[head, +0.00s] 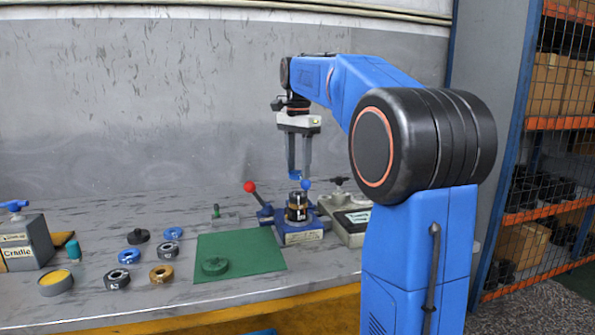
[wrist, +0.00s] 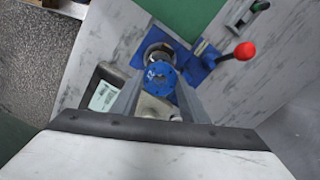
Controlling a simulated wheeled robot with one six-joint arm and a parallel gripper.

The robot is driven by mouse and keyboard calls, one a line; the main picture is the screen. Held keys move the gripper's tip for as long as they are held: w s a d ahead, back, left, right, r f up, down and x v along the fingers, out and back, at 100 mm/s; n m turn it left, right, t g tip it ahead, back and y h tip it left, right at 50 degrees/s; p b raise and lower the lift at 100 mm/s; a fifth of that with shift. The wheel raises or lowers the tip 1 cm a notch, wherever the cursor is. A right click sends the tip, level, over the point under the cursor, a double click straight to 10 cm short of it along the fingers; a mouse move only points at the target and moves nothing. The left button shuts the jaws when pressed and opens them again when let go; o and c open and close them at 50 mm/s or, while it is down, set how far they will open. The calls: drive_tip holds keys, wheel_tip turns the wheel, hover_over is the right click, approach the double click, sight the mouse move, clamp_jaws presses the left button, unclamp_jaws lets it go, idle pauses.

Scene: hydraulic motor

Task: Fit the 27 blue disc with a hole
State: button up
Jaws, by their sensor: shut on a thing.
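My gripper (head: 300,172) points down above the blue fixture (head: 300,233) on the bench. It is shut on a blue disc with a hole (wrist: 160,80), which shows between the two fingers in the wrist view. In the head view only a small blue edge of the disc (head: 294,174) shows at the fingertips. Below it the dark cylindrical motor body (head: 297,208) stands upright in the fixture. The disc looks apart from the body, with a gap under it. In the wrist view the disc covers part of the body's round top (wrist: 153,52).
A red-knobbed lever (head: 250,187) and a blue knob (head: 306,184) are by the fixture. A labelled tray (head: 352,228) stands to its right. A green mat (head: 240,250), several loose rings (head: 162,273) and the cradle box (head: 25,245) lie to the left.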

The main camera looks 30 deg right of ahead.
sight(298, 176)
drive_tip(key=shift+f, duration=1.65)
drive_tip(key=shift+f, duration=0.75)
idle(3.0)
drive_tip(key=o, duration=1.3)
drive_tip(key=shift+o, duration=0.6)
drive_tip(key=shift+o, duration=1.4)
drive_tip(key=shift+r, duration=0.1)
drive_tip(key=shift+r, duration=2.3)
